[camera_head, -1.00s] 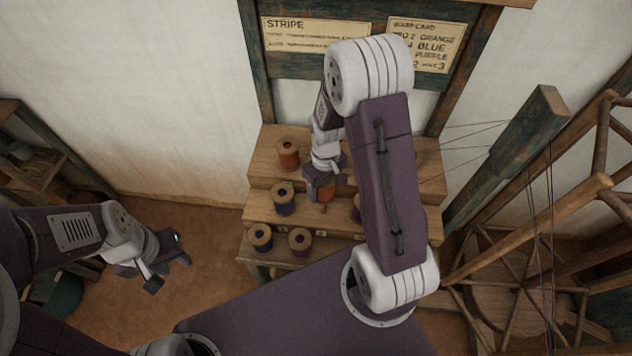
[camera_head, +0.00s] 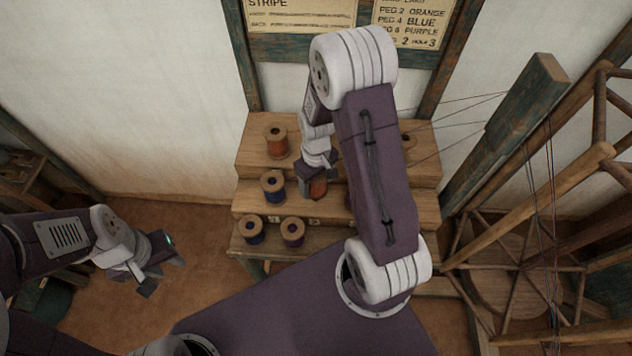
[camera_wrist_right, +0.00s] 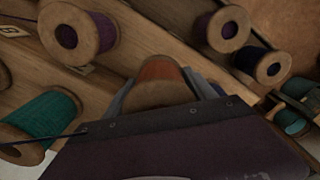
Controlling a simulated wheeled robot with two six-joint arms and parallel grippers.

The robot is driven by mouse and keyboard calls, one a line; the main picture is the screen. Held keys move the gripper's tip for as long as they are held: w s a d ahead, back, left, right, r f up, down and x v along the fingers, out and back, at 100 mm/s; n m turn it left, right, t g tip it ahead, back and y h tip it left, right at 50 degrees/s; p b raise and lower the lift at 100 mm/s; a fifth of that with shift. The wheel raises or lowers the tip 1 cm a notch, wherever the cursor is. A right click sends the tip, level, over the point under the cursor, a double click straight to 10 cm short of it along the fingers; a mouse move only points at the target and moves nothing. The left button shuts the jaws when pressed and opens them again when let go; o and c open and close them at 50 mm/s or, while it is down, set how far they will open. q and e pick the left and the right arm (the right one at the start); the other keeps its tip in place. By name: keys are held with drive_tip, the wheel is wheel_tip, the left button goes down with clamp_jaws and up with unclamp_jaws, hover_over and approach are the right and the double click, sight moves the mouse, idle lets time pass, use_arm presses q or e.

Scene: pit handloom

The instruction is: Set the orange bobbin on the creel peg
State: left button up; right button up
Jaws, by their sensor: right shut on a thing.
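My right gripper (camera_head: 313,182) is shut on an orange bobbin (camera_head: 318,189), held at the middle step of the wooden creel (camera_head: 420,173). The wrist view shows the bobbin's wooden end and orange thread (camera_wrist_right: 160,70) between the fingers. I cannot tell whether it touches the step or sits on a peg; the spot below it is hidden. Another orange bobbin (camera_head: 277,143) stands on the top step, left of my gripper. My left gripper (camera_head: 166,274) is open and empty over the floor at left, away from the creel.
A blue bobbin (camera_head: 273,187) stands on the middle step close to the left of the held one. Two dark bobbins, (camera_head: 251,229) and (camera_head: 292,232), stand on the lower step. The wooden loom frame (camera_head: 520,110) with threads rises at right. My right forearm hides the creel's right part.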

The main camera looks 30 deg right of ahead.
drive_tip(key=shift+f+b, duration=1.7)
drive_tip(key=shift+f, duration=0.95)
drive_tip(key=o, duration=1.5)
drive_tip(key=shift+o, duration=0.2)
drive_tip(key=shift+o, duration=1.1)
wheel_tip(320, 180, up, 7)
drive_tip(key=p, duration=0.6)
drive_tip(key=shift+r+p, duration=0.2)
drive_tip(key=shift+p, duration=0.2)
drive_tip(key=shift+f, duration=0.15)
drive_tip(key=shift+a, duration=0.1)
